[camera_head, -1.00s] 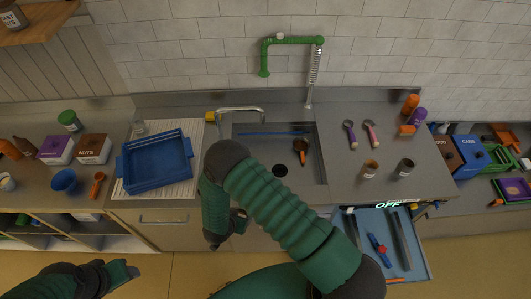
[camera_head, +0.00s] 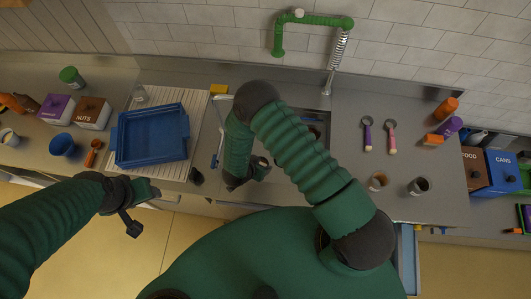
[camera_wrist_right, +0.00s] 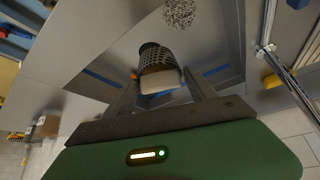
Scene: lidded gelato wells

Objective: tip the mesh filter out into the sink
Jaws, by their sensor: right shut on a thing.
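In the right wrist view the mesh filter (camera_wrist_right: 159,68) sits between the two fingers of my right gripper (camera_wrist_right: 168,92), tilted. Its dark perforated side and a pale end show. The fingers are shut on it. In the head view my right gripper (camera_head: 258,170) is by the front left of the sink (camera_head: 324,122), which my arm mostly hides. In the wrist view the sink (camera_wrist_right: 222,45) lies behind the filter, with a speckled dark patch on its surface. My left gripper (camera_head: 148,189) is in front of the counter, left of the sink; its fingers are unclear.
A blue tray (camera_head: 150,150) stands on a ribbed mat left of the sink. A green tap (camera_head: 318,20) rises behind the sink. An open drawer (camera_head: 408,245) sits low at the right, mostly hidden.

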